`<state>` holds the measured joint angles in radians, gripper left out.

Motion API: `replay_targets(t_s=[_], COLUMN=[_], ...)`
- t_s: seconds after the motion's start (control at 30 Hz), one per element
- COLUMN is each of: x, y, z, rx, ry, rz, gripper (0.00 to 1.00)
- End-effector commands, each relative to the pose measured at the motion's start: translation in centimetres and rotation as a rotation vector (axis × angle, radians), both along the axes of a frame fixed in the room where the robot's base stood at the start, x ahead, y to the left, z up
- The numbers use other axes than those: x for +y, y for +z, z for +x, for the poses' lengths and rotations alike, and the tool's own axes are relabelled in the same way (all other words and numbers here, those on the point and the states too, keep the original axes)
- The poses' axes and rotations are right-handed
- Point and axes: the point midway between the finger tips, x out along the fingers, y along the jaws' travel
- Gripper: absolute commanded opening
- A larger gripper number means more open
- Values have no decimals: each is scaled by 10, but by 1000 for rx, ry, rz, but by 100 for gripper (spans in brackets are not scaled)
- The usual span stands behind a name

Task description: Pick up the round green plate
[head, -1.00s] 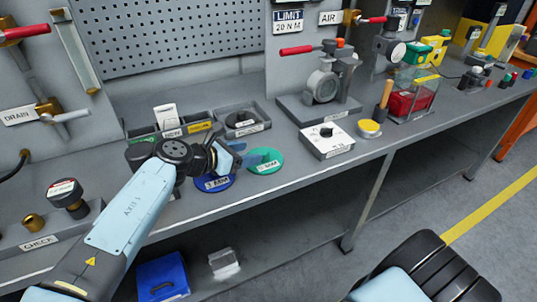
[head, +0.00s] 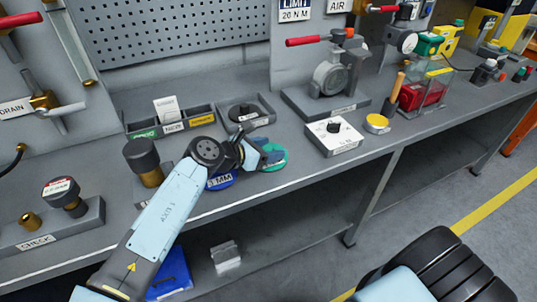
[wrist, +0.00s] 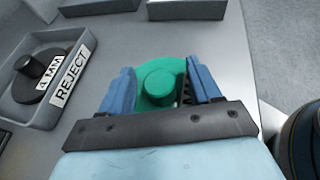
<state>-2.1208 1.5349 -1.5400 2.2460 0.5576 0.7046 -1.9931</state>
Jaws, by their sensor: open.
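The round green plate (wrist: 160,66) has a raised green knob (wrist: 160,87) at its centre. In the wrist view it lies on the bench between and just beyond the two blue fingers of my open gripper (wrist: 161,88), with the knob between the fingers. In the head view the green plate (head: 275,158) is partly hidden behind my gripper (head: 265,153). I cannot tell whether the fingers touch it.
A blue disc marked MM (head: 220,181) lies left of the plate, partly under my arm. The REJECT tray (head: 246,112) holds a dark knobbed disc behind. A white box with a black knob (head: 333,136) stands to the right. The bench's front edge is close.

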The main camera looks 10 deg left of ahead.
Motion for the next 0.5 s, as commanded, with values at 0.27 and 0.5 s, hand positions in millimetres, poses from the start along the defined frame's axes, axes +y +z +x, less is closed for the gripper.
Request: replay_targets(t_s=[0.27, 0.5], x=[-1, -1], y=[0, 0], z=[1, 1], rx=[0, 0], ry=[-2, -2], rz=[0, 0], gripper=[44, 21])
